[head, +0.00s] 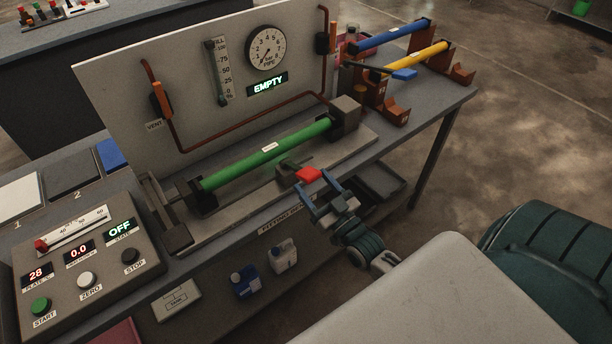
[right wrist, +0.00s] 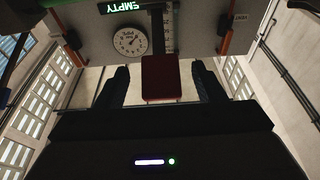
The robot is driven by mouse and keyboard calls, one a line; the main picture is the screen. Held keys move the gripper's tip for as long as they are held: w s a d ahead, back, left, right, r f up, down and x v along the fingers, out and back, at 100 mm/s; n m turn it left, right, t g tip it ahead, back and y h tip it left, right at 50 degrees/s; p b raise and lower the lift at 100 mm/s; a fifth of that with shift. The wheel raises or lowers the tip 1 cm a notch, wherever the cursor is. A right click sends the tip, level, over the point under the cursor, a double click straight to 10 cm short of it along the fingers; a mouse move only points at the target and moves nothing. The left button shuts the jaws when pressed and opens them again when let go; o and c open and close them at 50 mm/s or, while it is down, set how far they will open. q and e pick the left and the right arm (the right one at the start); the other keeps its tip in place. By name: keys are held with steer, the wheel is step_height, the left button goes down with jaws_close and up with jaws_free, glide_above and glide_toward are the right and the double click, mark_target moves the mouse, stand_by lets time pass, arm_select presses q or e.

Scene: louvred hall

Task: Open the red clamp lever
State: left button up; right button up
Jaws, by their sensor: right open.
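The red clamp lever (head: 309,174) sits at the front of the fixture, beside the green pipe (head: 270,152), with a dark green part just behind it. My right gripper (head: 322,196) is at the bench's front edge, with its fingers open and pointing at the lever. In the right wrist view the red lever end (right wrist: 161,78) shows between the two dark fingers of the right gripper (right wrist: 160,88), with gaps on both sides. The left gripper is not in view.
A control panel (head: 84,262) stands at the left. Behind the fixture is an upright board with a gauge (head: 265,47) and an EMPTY display (head: 267,84). A rack with blue and yellow tubes (head: 416,55) is at the right.

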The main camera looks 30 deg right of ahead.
steer(key=b+v, duration=0.1)
steer(key=v, duration=0.5)
